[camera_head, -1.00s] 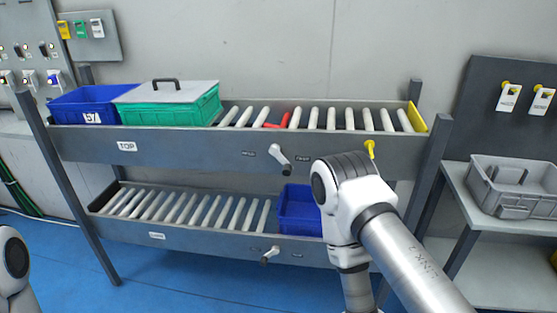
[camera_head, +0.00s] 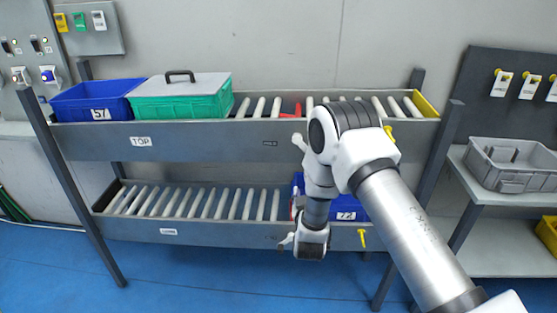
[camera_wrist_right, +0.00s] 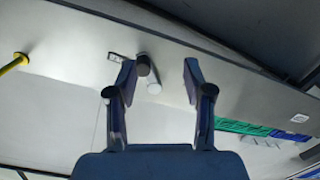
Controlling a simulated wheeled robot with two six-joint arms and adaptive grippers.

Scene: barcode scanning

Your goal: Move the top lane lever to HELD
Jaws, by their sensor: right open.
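The top lane lever (camera_head: 299,142) is a small pale handle on the front rail of the top lane, marked by the TOP label (camera_head: 141,141). In the right wrist view the lever (camera_wrist_right: 153,84) shows as a white grip with a dark grey part, beside a small label plate (camera_wrist_right: 116,57). My right gripper (camera_wrist_right: 158,68) is open and faces the rail. The lever appears between its fingers, nearer the left finger; contact cannot be told. The head view hides that gripper. My left gripper is not in view.
A blue crate (camera_head: 97,101) and a lidded green crate (camera_head: 182,104) stand on the top rollers, with a red piece (camera_head: 291,110) further right. A lower lever (camera_head: 288,240) and a blue crate (camera_head: 346,205) sit below. A yellow peg (camera_wrist_right: 14,64) projects from the rail.

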